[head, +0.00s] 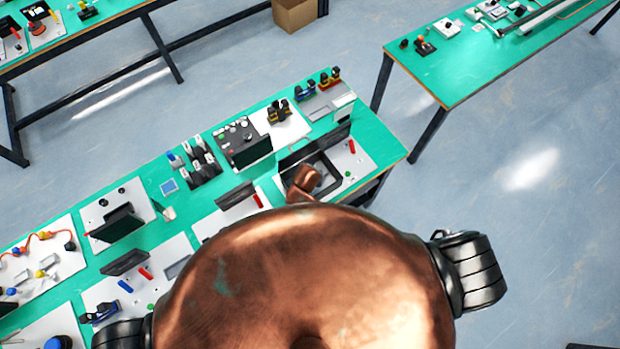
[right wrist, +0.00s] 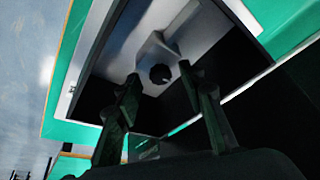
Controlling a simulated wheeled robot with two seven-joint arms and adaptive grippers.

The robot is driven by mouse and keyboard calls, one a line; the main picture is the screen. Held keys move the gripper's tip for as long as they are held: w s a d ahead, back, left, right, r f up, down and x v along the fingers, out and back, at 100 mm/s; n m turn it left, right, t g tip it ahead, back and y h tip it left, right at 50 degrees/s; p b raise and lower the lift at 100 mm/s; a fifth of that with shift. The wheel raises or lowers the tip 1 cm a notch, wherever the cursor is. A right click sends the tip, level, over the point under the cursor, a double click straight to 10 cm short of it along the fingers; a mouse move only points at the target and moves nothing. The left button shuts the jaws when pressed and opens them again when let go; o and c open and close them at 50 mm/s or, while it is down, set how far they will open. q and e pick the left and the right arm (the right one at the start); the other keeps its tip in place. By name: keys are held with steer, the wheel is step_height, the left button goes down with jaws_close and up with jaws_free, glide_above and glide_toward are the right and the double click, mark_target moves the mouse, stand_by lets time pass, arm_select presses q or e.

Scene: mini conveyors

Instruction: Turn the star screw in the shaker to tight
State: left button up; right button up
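The star screw (right wrist: 160,74) shows in the right wrist view as a small dark round knob. It sits on a light grey block (right wrist: 157,50) inside a dark-framed housing that looks like the shaker (right wrist: 100,45). My right gripper (right wrist: 158,82) is open, with its two dark fingers pointing at the knob and one tip to each side of it in the picture. I cannot tell whether the fingers touch it. In the head view my copper-coloured body hides the right gripper and the screw. My left gripper is not in view.
In the head view a long green table (head: 379,140) holds several devices, dark upright panels and white boards. A black-framed unit (head: 333,158) stands near its right end. Another green table (head: 470,75) stands at the upper right, with a cardboard box (head: 296,14) on the open floor.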

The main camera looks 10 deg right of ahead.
steer(key=v, duration=1.2)
stand_by(0.4)
